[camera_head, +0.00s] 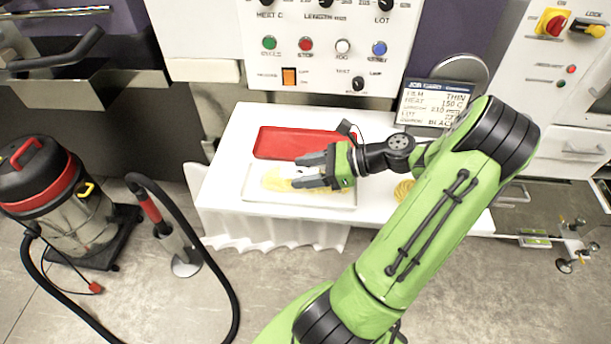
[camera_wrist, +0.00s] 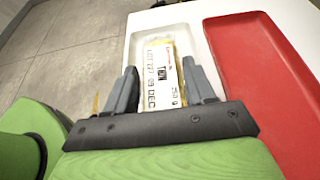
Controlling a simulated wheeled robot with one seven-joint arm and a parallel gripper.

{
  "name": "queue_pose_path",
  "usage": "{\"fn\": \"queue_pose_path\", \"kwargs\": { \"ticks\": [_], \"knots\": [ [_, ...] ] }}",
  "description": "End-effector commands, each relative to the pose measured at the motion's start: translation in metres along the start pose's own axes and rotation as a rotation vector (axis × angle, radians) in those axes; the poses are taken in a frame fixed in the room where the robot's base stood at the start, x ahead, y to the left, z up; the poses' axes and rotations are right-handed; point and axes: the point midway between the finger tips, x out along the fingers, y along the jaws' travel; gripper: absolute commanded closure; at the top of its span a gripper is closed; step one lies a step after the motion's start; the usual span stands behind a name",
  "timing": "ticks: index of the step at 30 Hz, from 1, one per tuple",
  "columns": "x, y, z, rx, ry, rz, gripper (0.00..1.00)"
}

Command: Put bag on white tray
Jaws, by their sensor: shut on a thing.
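The bag (camera_head: 274,181) is a yellow pack. In the wrist view the bag (camera_wrist: 160,78) shows a white label with black print. My gripper (camera_head: 297,171) is shut on it, one finger along each side, and the wrist view shows the same grip (camera_wrist: 160,68). The white tray (camera_head: 300,205) lies on the white table's front part, and its rim also shows in the wrist view (camera_wrist: 203,48). The bag is over the tray, within its outline. I cannot tell whether it touches the tray floor. The fingers hide part of the bag.
A red tray (camera_head: 280,142) lies just behind the white tray and looks empty. A yellow item (camera_head: 404,190) on the table is partly hidden by my arm. A sign (camera_head: 432,103) and control panel (camera_head: 330,50) stand behind. A vacuum cleaner (camera_head: 50,200) stands on the left floor.

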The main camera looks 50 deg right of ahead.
Motion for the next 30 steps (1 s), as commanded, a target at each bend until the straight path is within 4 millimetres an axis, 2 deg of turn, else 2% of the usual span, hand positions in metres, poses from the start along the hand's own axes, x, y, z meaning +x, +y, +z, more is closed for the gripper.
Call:
{"fn": "queue_pose_path", "kwargs": {
  "ticks": [7,8,12,22,26,30],
  "knots": [
    [0.000,0.000,0.000,0.002,0.002,0.000,0.86],
    [0.000,0.000,0.000,0.003,0.003,-0.001,0.42],
    [0.000,0.000,0.000,0.002,0.003,-0.001,0.21],
    [-0.005,-0.001,0.003,0.002,0.003,-0.003,0.21],
    [-0.033,-0.001,0.005,0.003,0.003,-0.007,0.21],
    [-0.073,-0.001,0.007,0.003,0.003,-0.007,0.21]
  ]
}}
